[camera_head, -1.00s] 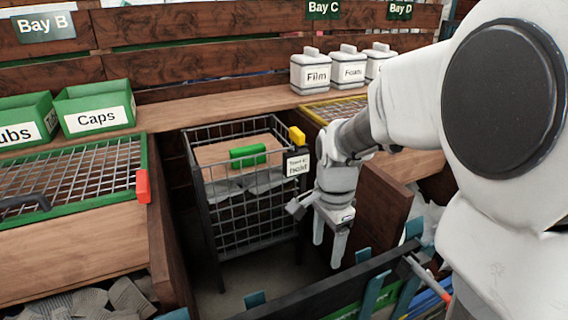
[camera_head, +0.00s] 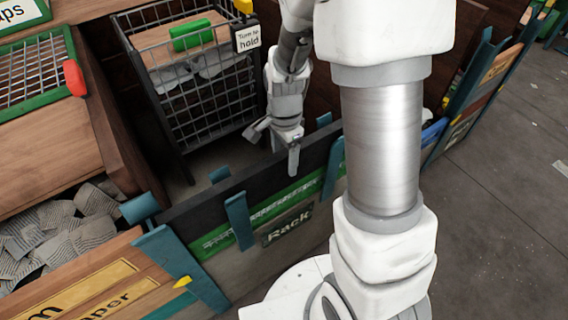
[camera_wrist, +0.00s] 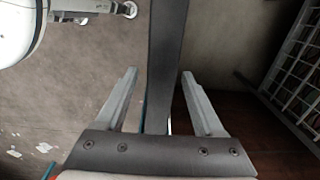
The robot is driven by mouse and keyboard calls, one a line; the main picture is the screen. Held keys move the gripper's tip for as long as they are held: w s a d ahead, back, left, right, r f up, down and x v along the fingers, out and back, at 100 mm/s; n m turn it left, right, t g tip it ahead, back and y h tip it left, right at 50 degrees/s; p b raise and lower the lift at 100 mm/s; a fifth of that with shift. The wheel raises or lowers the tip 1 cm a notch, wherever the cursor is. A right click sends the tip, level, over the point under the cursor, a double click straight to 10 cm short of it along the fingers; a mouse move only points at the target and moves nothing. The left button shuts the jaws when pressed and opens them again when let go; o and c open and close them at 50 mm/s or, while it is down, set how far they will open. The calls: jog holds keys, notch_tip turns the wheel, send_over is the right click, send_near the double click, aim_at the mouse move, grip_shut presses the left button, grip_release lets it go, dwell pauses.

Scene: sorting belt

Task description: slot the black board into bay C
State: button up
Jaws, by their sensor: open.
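The black board (camera_head: 228,192) stands on edge in the rack, behind a green-striped panel and between teal posts. In the wrist view its dark top edge (camera_wrist: 166,55) runs between my two fingers, with a gap on each side. My gripper (camera_head: 286,158) is open over the board's upper edge toward its right part, one finger showing on the near side. In the wrist view my gripper (camera_wrist: 160,98) straddles the board without visibly pressing on it. The lower part of the board is hidden. Bay C is out of view now.
The rack sign (camera_head: 288,228) is on the front panel. A wire cart (camera_head: 205,112) with a yellow knob (camera_head: 243,7) and a "Turn to hold" tag stands just behind. A wooden counter with a red-cornered green mesh tray (camera_head: 38,72) is at left. Open floor (camera_head: 510,190) lies at right.

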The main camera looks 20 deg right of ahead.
jog(key=shift+f, duration=1.05)
grip_shut()
dwell(0.6)
jog(key=c, duration=0.7)
grip_release()
grip_shut()
